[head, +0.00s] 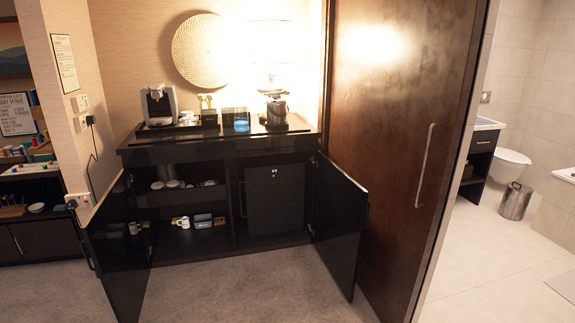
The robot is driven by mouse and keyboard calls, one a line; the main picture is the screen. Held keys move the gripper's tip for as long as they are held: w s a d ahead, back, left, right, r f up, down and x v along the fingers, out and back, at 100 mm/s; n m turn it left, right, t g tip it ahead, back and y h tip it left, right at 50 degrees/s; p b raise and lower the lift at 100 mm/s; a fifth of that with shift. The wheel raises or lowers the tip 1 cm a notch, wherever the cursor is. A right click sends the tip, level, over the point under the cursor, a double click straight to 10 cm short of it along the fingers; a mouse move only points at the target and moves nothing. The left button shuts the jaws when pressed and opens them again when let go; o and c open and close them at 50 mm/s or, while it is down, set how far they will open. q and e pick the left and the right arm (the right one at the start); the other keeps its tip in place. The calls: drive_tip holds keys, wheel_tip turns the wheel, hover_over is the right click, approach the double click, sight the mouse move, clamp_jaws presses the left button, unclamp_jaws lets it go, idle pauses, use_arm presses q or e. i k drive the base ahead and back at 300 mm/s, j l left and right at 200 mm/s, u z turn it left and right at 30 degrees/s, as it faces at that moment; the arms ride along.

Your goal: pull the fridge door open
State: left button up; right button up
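The black fridge (275,201) sits in the right compartment of the dark minibar cabinet, in the middle of the head view. Its front looks closed, with a small light mark near the top. A thin vertical handle (242,199) shows just left of it; I cannot tell which panel it is fixed to. The cabinet's left door (120,250) and right door (338,225) both stand swung open towards me. Neither of my grippers is in the head view.
A coffee machine (160,104) and a kettle (277,110) stand on the cabinet top. Cups and small items sit on the left compartment's shelves. A tall brown door (398,130) is at the right. The carpet (245,290) in front is clear between the open doors.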

sight(274, 193)
drive_tip(key=i, duration=2.2)
